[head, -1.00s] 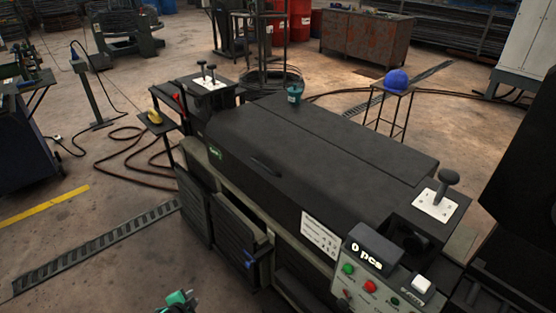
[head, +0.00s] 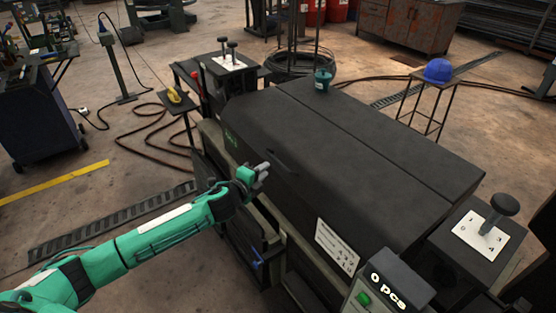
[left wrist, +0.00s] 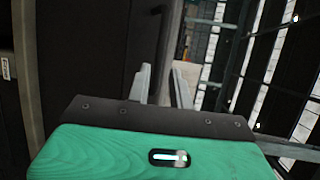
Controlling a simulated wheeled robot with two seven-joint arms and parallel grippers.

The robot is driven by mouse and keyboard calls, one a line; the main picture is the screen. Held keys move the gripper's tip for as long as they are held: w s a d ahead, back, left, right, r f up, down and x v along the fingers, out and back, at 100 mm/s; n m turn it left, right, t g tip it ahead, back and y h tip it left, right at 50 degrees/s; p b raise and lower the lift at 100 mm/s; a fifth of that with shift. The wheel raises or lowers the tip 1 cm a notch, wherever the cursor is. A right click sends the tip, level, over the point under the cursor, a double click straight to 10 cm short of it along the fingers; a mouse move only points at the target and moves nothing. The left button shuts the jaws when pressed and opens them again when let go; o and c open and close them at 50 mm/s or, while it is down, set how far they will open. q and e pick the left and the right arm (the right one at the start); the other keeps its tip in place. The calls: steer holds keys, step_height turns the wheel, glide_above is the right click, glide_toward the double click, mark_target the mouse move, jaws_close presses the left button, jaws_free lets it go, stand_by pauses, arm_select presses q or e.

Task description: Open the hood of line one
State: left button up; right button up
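The hood (head: 350,135) of the machine is a large dark cover, and it is down. Its dark bar handle (head: 284,163) sits on the front slope, left of the middle. My left gripper (head: 265,170) is just in front of the hood, close to the left of the handle. In the left wrist view the two grey fingers (left wrist: 162,85) stand apart with nothing between them. A dark bar, apparently the handle (left wrist: 162,32), shows beyond the fingertips. I cannot tell whether a finger touches the hood. My right gripper is not in view.
A teal cup (head: 322,79) stands on the hood's back part. A counter box (head: 388,285) reading "0 pcs" is at the front right. A black lever (head: 495,215) rises at the right end. A blue helmet (head: 438,70) lies on a stand behind.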

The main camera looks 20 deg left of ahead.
mark_target(277, 159)
arm_select(q)
steer(key=x, duration=0.8)
steer(key=shift+w+d, duration=0.1)
steer(key=shift+w, duration=0.25)
jaws_close()
